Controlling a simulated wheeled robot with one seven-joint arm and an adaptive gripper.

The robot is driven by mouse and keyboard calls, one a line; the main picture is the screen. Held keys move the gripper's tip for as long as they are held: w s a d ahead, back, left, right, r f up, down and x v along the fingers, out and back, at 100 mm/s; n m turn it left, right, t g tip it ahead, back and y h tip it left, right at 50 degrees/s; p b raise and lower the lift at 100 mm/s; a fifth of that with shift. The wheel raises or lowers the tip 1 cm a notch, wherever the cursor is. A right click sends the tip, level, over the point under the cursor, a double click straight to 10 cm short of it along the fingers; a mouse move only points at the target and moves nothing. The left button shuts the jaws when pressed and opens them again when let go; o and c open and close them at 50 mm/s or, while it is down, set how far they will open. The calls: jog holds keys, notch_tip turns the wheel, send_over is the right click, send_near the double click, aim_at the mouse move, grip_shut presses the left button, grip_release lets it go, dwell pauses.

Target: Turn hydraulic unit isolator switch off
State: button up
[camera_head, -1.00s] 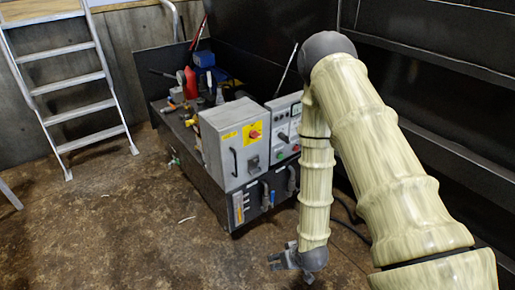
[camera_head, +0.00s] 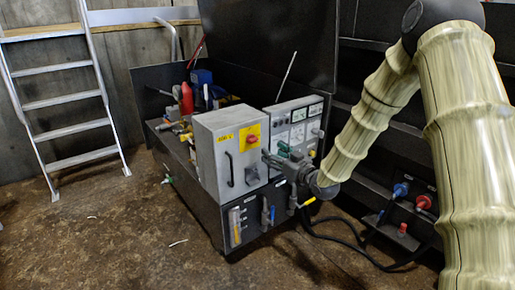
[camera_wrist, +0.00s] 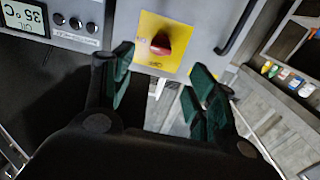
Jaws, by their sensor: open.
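The isolator switch is a red knob on a yellow plate (camera_head: 251,140), on the front of a grey control box (camera_head: 225,150). In the wrist view the red knob (camera_wrist: 170,42) shows close up at the top middle. My gripper (camera_head: 277,155) is in front of the box, to the right of the knob and slightly lower. In the wrist view my gripper's two green-padded fingers (camera_wrist: 160,75) are spread apart, with nothing between them. The knob lies just beyond the fingertips, roughly between them; no contact shows.
A meter panel (camera_head: 298,120) stands right of the box, partly behind my gripper. Cables and red and blue connectors (camera_head: 401,190) lie to the right. The floor (camera_head: 110,240) at left is mostly clear.

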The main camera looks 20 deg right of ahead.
aim_at(256, 141)
jog(key=b+x, duration=0.1)
jog(key=x, duration=0.9)
jog(key=shift+f, duration=0.1)
jog(key=c, duration=1)
